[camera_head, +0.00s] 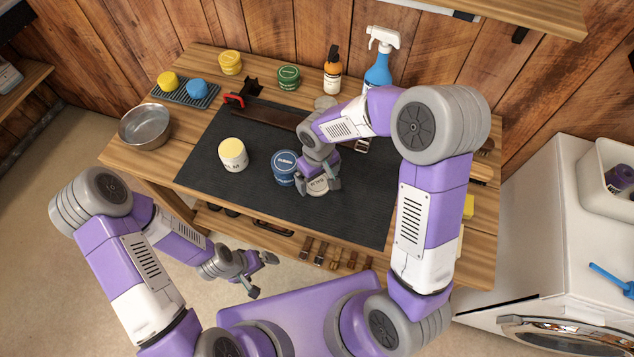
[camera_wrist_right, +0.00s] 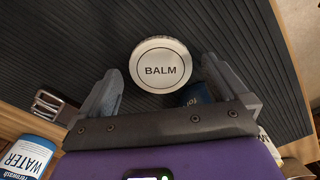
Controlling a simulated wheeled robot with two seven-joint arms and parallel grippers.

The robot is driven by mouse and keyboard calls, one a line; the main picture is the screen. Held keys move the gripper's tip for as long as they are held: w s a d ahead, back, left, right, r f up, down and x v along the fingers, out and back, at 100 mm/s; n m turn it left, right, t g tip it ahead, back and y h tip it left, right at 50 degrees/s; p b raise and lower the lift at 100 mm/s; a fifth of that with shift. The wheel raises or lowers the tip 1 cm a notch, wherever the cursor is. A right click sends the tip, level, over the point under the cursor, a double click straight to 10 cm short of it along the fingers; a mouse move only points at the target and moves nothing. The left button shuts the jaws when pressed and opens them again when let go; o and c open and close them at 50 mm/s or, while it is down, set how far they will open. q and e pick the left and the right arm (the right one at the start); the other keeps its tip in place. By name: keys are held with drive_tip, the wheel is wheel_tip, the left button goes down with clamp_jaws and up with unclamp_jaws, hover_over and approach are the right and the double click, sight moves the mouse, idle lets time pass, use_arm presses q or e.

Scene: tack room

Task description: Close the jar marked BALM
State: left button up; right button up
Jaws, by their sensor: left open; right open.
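A round white lid marked BALM (camera_head: 318,187) lies on the black mat; the right wrist view shows its printed face (camera_wrist_right: 161,70) upward. My right gripper (camera_head: 320,184) is open over the lid, its fingers on either side; I cannot tell whether they touch it. A white jar with a pale yellow top (camera_head: 233,155) stands upright to the left on the mat; its label is too small to read surely. A blue jar (camera_head: 286,168) stands between them, close to the right gripper. My left gripper (camera_head: 262,275) is open and empty, in front of the bench.
A metal bowl (camera_head: 146,127) stands at the bench's left. A green tin (camera_head: 288,77), an orange bottle (camera_head: 332,71) and a blue spray bottle (camera_head: 378,72) stand along the back. A leather strap (camera_head: 262,114) crosses the mat.

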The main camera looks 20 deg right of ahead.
sight(318, 183)
drive_tip(key=shift+f, duration=0.6)
drive_tip(key=shift+r, duration=0.1)
drive_tip(key=c, duration=0.9)
wheel_tip(318, 183, up, 10)
drive_tip(key=shift+p, duration=1.05)
